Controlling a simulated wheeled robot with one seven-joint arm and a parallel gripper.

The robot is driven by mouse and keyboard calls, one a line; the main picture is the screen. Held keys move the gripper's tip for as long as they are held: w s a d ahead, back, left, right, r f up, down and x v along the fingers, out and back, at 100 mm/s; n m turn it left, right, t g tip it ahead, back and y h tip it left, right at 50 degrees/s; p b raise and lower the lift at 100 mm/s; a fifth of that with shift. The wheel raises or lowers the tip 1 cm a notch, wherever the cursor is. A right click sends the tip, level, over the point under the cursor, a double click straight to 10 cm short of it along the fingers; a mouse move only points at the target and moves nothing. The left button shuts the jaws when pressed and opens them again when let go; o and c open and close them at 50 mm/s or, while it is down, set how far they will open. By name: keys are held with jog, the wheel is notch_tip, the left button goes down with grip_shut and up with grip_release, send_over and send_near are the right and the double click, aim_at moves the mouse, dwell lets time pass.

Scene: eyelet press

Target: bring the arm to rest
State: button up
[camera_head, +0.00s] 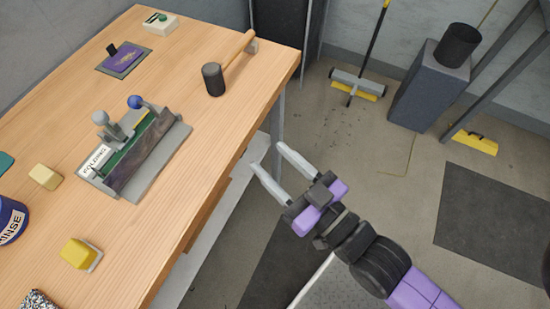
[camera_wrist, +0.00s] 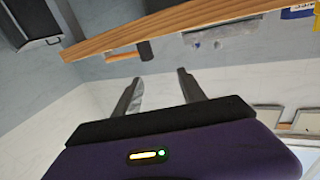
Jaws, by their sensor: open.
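My gripper (camera_head: 268,160) is open and empty. In the head view it hangs in the air to the right of the workbench's edge, with its two pale fingers pointing up and left toward the bench. My arm comes in from the lower right. In the wrist view the gripper's two fingers (camera_wrist: 158,88) show apart with nothing between them, and the bench edge shows beyond them. The wooden workbench (camera_head: 205,160) fills the left of the head view.
A grey pedestal (camera_head: 425,90) with a black cup and a broom (camera_head: 355,85) stand behind. Open floor lies right of the bench.

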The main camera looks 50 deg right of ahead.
dwell(0.3)
jog(key=s+f+n+g+y, duration=0.1)
jog(key=s+f+g, duration=0.1)
jog(key=s, duration=1.2)
jog(key=shift+f+g+y, duration=0.3)
jog(key=shift+f+g, duration=0.05)
jog(key=shift+g, duration=0.35)
